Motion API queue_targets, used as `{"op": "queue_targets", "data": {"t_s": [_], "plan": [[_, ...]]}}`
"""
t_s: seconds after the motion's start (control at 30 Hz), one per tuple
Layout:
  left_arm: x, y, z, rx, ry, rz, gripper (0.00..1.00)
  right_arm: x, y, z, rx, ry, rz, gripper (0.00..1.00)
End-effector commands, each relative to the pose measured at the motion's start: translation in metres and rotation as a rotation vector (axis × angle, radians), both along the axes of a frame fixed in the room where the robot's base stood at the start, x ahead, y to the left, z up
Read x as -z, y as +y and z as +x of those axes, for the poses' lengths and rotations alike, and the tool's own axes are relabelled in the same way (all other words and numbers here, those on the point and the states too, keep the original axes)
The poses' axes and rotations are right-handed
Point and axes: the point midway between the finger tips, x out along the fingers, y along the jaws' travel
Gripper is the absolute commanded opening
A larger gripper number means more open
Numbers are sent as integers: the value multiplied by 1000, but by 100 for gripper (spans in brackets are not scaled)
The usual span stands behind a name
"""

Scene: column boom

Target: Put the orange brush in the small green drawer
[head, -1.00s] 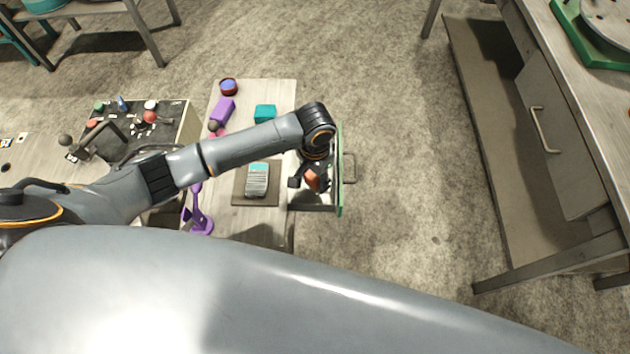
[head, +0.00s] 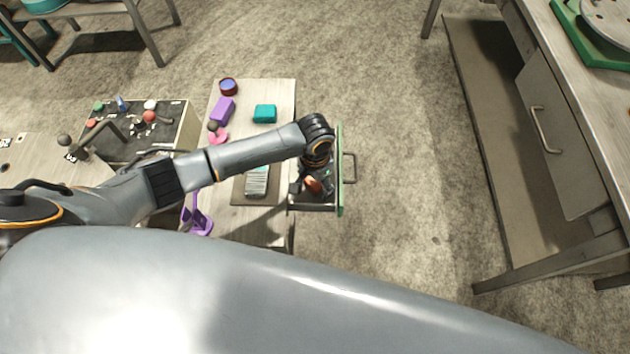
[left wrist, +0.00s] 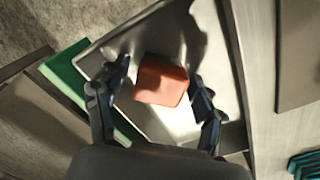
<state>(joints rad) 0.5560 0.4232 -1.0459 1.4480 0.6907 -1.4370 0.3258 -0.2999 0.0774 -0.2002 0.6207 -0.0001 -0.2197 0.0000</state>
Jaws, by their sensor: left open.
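The small green drawer is pulled out from the wooden table; its green front (head: 340,170) and grey handle show at the right of my left gripper. In the left wrist view its pale metal floor (left wrist: 178,124) fills the middle, with the green front (left wrist: 68,66) at the left. The orange brush (left wrist: 162,82) is inside the drawer's outline, between my open left fingers (left wrist: 160,72), with gaps on both sides. In the head view the brush (head: 311,184) shows partly behind my left gripper (head: 313,188), which is over the drawer. My right gripper is not seen.
The table (head: 268,224) holds a grey-and-teal block (head: 257,181) on a dark mat, a purple stand (head: 198,218), a teal box (head: 265,113) and a purple block (head: 222,110). A workbench with a cabinet (head: 555,140) stands at the right. The floor between is clear.

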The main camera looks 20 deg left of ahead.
Motion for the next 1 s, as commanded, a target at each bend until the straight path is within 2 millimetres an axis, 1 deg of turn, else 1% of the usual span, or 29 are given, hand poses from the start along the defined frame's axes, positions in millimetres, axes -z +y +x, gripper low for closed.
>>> {"op": "queue_targets", "data": {"t_s": [0.17, 0.27, 0.37, 0.6, 0.7, 0.83, 1.0], "plan": [[-3, 0, 0, 0, 0, 1, 68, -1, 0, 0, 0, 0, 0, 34], [-14, 0, 1, 1, -3, -1, 68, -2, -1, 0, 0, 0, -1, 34], [-32, 0, 1, 1, -3, -2, 68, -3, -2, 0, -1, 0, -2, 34], [-85, 0, 1, 0, -3, -1, 68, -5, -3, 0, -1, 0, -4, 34], [-102, 0, 1, 0, -4, -1, 68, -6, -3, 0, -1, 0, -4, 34], [-116, 0, 1, 0, 0, -1, 68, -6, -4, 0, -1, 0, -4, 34], [-123, 0, 0, -1, 0, 0, 68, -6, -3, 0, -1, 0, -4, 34]]}}
